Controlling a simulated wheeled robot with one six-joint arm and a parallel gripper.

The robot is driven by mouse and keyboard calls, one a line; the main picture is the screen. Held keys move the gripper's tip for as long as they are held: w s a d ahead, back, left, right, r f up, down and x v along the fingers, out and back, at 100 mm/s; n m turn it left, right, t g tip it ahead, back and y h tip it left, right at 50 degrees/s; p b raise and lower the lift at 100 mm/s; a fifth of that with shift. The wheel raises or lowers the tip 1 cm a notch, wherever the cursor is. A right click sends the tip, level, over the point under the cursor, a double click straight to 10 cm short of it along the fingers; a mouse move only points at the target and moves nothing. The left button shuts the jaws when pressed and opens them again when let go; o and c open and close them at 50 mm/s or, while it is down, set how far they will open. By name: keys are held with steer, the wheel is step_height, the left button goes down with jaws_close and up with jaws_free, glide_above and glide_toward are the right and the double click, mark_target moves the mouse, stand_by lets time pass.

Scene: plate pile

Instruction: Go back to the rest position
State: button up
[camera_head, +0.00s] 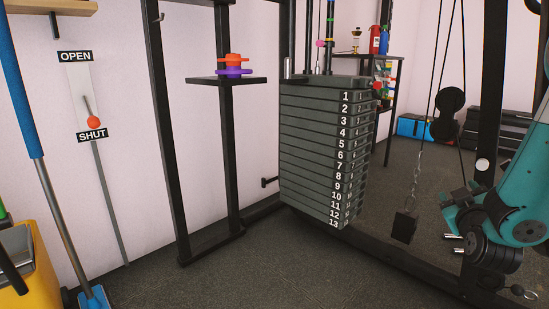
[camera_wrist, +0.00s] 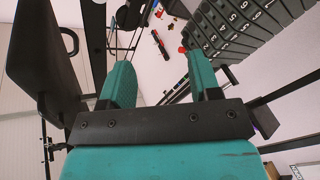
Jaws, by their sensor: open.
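My gripper (camera_wrist: 160,72) shows in the wrist view with its two teal fingers spread apart and nothing between them. The dark weight stack (camera_head: 315,150), with numbered plates, stands at the centre of the head view, well to the left of my arm. It also shows at the upper right of the wrist view (camera_wrist: 235,35), tilted, beyond the right finger. A red knob (camera_head: 377,86) sits at the stack's top right.
Orange and purple discs (camera_head: 234,66) lie on a small black shelf (camera_head: 226,80) left of the stack. A red-knobbed lever (camera_head: 93,121) on the wall stands by the SHUT label. A cable with a dark block (camera_head: 404,227) hangs near my arm. Floor in front is clear.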

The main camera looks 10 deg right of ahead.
steer(key=a+r+n+g+y+p, duration=0.1)
steer(key=a+r+g+y+p, duration=0.35)
steer(key=a, duration=0.85)
steer(key=a+r+n+g+y+p, duration=0.1)
steer(key=a+r+y+p, duration=0.6)
steer(key=a, duration=0.6)
steer(key=s+a+r+n+g+y+p, duration=0.15)
steer(key=s+a+r+g+p, duration=0.35)
steer(key=s, duration=0.6)
steer(key=s+a+r+n+g+y+p, duration=0.1)
steer(key=s+a+r+n+g+p, duration=0.2)
steer(key=s+a+r+g, duration=0.45)
step_height(320, 180, up, 36)
steer(key=s+d+t+p, duration=0.1)
steer(key=s+t+p, duration=0.1)
steer(key=p, duration=3.4)
steer(key=shift+s+d, duration=0.15)
steer(key=shift+s, duration=0.05)
steer(key=shift+r+m, duration=0.1)
steer(key=shift+m, duration=0.15)
steer(key=shift+c, duration=0.5)
